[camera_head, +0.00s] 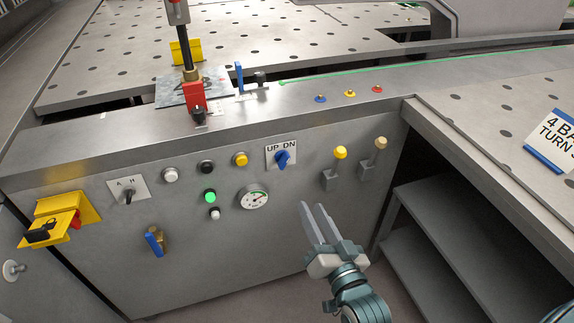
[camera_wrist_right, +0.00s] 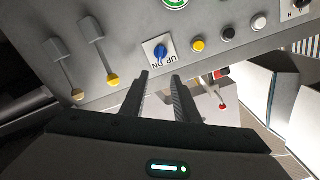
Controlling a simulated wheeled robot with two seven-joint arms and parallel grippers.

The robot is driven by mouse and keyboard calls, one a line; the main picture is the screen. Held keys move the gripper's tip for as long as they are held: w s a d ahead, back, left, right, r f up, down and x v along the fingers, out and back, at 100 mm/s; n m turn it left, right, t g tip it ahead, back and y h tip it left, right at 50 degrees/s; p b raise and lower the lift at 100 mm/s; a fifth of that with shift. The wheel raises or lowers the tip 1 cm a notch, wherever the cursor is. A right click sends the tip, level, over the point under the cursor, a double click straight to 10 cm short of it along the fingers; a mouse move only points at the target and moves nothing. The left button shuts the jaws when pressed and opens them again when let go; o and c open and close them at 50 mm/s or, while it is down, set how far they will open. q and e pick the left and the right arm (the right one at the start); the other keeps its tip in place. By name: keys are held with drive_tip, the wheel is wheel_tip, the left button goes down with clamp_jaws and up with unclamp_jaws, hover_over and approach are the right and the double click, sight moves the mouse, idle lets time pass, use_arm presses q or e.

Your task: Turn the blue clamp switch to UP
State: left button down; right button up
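The blue clamp switch (camera_head: 282,158) sits on a white plate marked UP and DN on the grey front panel. I cannot tell for sure which mark its handle points to. It also shows in the right wrist view (camera_wrist_right: 160,53), upside down, just beyond the fingertips. My right gripper (camera_head: 314,206) is below and slightly right of the switch in the head view, apart from it. In the right wrist view its two fingers (camera_wrist_right: 160,76) are parted with nothing between them. My left gripper is not in view.
A yellow button (camera_head: 240,159) and black button (camera_head: 207,167) are left of the switch. A gauge (camera_head: 254,197) is below-left. Two levers, one yellow-tipped (camera_head: 340,153), one beige-tipped (camera_head: 380,143), stick out to the right. Open shelves (camera_head: 450,235) lie further right.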

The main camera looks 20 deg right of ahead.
sight(287, 162)
drive_tip(key=shift+w, duration=0.1)
